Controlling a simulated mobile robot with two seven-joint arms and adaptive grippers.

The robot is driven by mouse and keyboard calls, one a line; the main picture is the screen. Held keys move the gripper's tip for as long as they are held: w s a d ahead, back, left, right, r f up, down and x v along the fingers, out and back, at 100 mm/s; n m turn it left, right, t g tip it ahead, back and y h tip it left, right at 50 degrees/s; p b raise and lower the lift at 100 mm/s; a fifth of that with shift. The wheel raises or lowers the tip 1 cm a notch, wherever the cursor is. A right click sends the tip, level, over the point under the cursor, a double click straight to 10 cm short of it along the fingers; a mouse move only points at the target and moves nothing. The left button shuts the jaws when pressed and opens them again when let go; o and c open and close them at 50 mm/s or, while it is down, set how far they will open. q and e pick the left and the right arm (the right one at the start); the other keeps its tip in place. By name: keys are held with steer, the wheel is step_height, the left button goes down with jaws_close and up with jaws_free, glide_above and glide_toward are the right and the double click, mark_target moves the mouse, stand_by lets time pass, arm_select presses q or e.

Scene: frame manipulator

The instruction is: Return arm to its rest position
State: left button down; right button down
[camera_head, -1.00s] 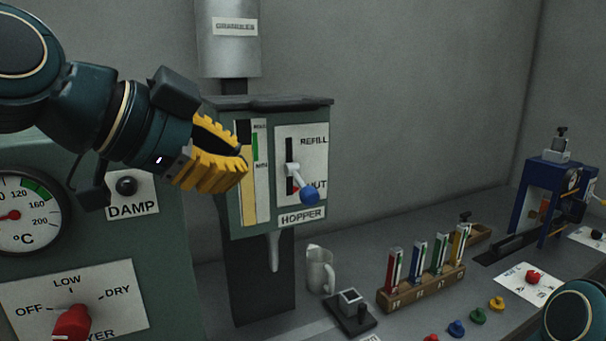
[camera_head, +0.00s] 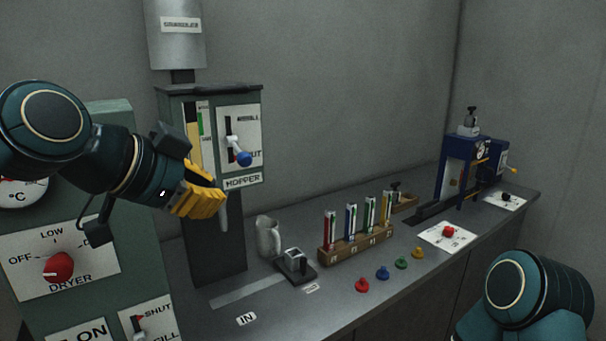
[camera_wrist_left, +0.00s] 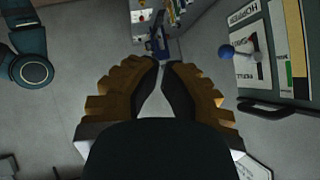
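My left arm comes in from the left in the head view, raised in front of the green machines. Its yellow left gripper (camera_head: 220,198) is in front of the hopper's lower part, with nothing seen in it. My right arm (camera_head: 535,295) shows only as a dark teal link at the bottom right. Its gripper is out of view.
The hopper (camera_head: 222,105) with its blue-knobbed lever (camera_head: 243,157) stands behind my left gripper. The dryer panel (camera_head: 100,262) is below my left arm. A jug (camera_head: 268,238), a wooden rack (camera_head: 340,253) and a blue press (camera_head: 458,170) stand on the grey counter.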

arm_select(q)
steer(key=w+d+f+n+g+y, duration=0.1)
steer(key=w+f+n, duration=0.15)
steer(key=f, duration=0.85)
steer(key=w+f+n+g, duration=0.1)
steer(key=w+f+n, duration=0.15)
steer(key=f, duration=0.85)
steer(key=w+d+f+n+g+y, duration=0.1)
steer(key=w+f+n, duration=0.15)
steer(key=f, duration=0.85)
steer(key=s+f+n+g, duration=0.2)
steer(key=s+f, duration=0.6)
steer(key=f, duration=0.5)
steer(key=s+f+n+g, duration=0.2)
steer(key=s+f+n, duration=0.2)
steer(key=s+f, duration=0.5)
step_height(320, 180, down, 4)
steer(key=shift+s+d+f+y, duration=0.2)
steer(key=shift+d+y, duration=0.1)
steer(key=shift+d, duration=0.15)
